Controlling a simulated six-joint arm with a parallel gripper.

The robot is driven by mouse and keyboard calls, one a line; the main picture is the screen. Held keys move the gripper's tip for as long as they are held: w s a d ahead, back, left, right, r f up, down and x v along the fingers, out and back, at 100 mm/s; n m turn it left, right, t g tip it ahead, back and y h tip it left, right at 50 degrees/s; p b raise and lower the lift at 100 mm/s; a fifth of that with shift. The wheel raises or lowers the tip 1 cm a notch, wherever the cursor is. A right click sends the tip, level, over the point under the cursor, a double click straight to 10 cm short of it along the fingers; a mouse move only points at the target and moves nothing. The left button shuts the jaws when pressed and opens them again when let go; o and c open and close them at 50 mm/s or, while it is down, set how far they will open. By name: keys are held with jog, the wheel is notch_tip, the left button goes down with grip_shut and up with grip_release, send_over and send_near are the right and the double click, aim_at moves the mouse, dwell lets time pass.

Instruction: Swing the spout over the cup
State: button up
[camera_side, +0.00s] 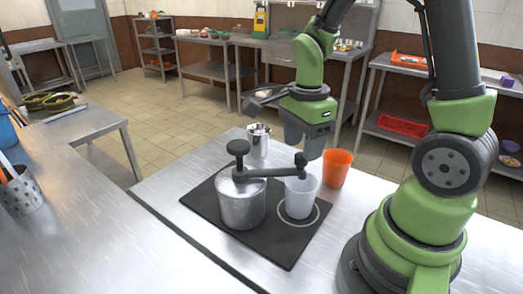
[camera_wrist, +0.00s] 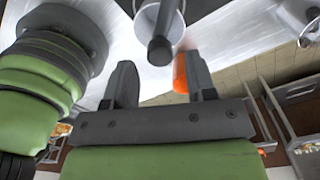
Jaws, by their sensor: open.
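A metal pot (camera_side: 242,204) stands on a black mat (camera_side: 282,250). A dark spout arm (camera_side: 262,174) swivels out from the pot's top to the right, and its outer end, with an upright knob (camera_side: 300,159), lies over the white cup (camera_side: 301,197). The cup stands upright within a pale ring on the mat. In the wrist view the knob (camera_wrist: 160,48) covers part of the cup (camera_wrist: 172,12). My gripper (camera_side: 304,150) points down just above the spout's outer end. Its fingers (camera_wrist: 159,62) are apart with nothing gripped, and the knob shows beyond and between the tips.
An orange cup (camera_side: 337,168) stands to the right of the white cup, close to my gripper. A metal shaker (camera_side: 259,140) stands behind the pot. A tall dark knob (camera_side: 238,148) rises above the pot. The table left of the mat is clear.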

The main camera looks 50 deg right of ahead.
jog(key=shift+r, duration=2.25)
jog(key=s+a+r+n+t+y, duration=0.2)
jog(key=s+a+r+n+t, duration=0.5)
jog(key=n, duration=1.2)
notch_tip(320, 180, up, 3)
jog(key=shift+s+a+r, duration=0.1)
jog(key=shift+s+a, duration=0.2)
jog(key=shift+a, duration=0.45)
